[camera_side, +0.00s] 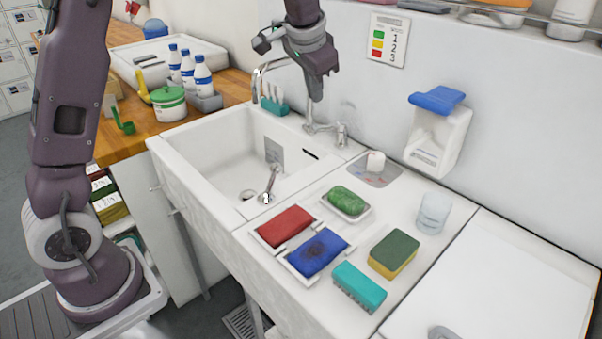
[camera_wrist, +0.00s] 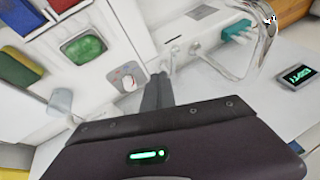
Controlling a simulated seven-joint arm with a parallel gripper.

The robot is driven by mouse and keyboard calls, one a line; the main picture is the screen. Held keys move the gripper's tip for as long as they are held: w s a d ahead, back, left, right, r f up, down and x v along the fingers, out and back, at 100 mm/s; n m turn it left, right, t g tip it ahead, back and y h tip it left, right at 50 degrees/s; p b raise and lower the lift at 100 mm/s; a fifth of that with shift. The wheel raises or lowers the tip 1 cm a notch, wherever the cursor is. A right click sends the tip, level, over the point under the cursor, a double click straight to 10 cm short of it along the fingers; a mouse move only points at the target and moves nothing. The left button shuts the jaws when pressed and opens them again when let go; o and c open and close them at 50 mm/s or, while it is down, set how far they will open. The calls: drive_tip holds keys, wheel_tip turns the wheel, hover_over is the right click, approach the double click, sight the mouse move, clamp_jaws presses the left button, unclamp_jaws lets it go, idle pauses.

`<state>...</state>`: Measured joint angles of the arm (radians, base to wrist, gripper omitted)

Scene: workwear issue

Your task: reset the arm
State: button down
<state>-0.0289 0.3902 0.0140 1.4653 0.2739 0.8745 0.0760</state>
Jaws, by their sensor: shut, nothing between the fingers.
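My gripper (camera_side: 315,92) hangs above the back edge of the sink in the side view, pointing down. Its fingers are together with nothing between them. In the wrist view my gripper's fingers (camera_wrist: 158,92) show as a dark closed pair at the centre. The white sink (camera_side: 200,150) lies below it, with a faucet (camera_side: 325,128) at the back rim. My gripper appears apart from the faucet and the counter, though the side view makes the exact gap hard to judge.
A wall dispenser (camera_side: 437,135) sticks out right. Bottles (camera_side: 203,77) stand left on wood.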

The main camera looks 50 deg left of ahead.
drive_tip(key=s+d+r+h, duration=0.1)
drive_tip(key=s+d+r, duration=0.15)
drive_tip(key=s, duration=0.45)
drive_tip(key=s+d+r, duration=0.1)
drive_tip(key=s+r, duration=0.2)
drive_tip(key=s, duration=0.4)
drive_tip(key=s+d+f+n, duration=0.1)
drive_tip(key=s+d+f, duration=0.1)
drive_tip(key=s, duration=0.8)
drive_tip(key=s+d+f+n+t+h, duration=0.1)
drive_tip(key=s+f, duration=0.2)
drive_tip(key=s, duration=0.7)
drive_tip(key=shift+d+h, duration=0.3)
drive_tip(key=shift+d, duration=0.05)
